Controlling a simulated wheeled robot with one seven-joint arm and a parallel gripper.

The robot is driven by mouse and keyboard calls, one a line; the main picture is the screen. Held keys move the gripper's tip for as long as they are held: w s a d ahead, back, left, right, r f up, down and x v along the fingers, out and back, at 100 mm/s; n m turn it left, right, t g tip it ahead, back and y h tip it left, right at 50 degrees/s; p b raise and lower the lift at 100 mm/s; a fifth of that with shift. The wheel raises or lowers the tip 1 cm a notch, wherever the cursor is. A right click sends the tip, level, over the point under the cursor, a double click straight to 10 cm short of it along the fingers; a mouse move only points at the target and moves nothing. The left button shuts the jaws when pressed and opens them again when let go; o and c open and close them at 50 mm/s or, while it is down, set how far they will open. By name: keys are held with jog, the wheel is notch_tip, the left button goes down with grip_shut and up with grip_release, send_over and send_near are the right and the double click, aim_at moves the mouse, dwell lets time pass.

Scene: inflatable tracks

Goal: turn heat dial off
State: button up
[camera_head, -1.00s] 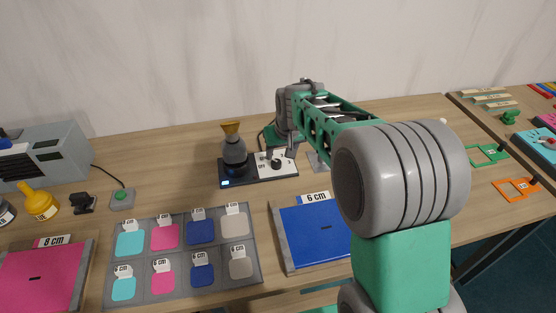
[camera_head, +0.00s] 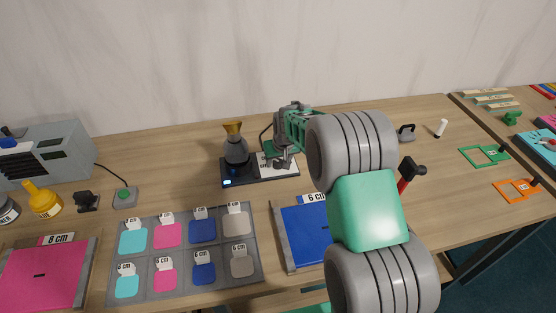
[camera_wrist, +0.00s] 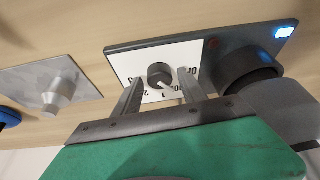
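The heat dial (camera_wrist: 160,75) is a dark round knob on a white marked panel (camera_wrist: 128,63) of a dark heater base (camera_wrist: 230,45). The panel carries an OFF mark and numbers; the knob's exact setting is hard to read. My gripper (camera_wrist: 161,78) is open, with one finger on each side of the dial; whether they touch it I cannot tell. In the head view, the heater base (camera_head: 245,182) stands mid-table and my gripper (camera_head: 280,160) covers the dial area. A blue light (camera_wrist: 285,31) glows on the base's corner.
A grey flask with a brown top (camera_head: 235,145) stands on the heater base, left of my gripper. A grey plate with a knob (camera_wrist: 48,88) lies beside the base. A sample tray (camera_head: 185,250) and a blue panel (camera_head: 300,235) lie in front.

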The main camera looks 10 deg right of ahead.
grip_shut()
dwell(0.3)
jog(key=shift+f+n+b, duration=0.1)
jog(key=shift+n+b, duration=0.2)
jog(key=shift+b, duration=0.05)
jog(key=shift+n+y+b, duration=0.3)
jog(key=shift+n+b, duration=0.15)
jog(key=shift+n, duration=0.05)
jog(key=shift+d+f+n+y+b, duration=0.15)
jog(key=shift+n+y+b, duration=0.25)
jog(key=shift+n+b, duration=0.6)
jog(key=n, duration=0.1)
jog(key=n+y+b, duration=0.1)
jog(key=n, duration=0.1)
jog(key=n+g, duration=0.1)
jog(key=shift+w+r, duration=0.1)
jog(key=shift+r, duration=0.15)
jog(key=shift+n+y+b, duration=0.3)
jog(key=shift+n, duration=0.1)
jog(key=shift+o, duration=0.9)
grip_release()
jog(key=shift+g, duration=0.3)
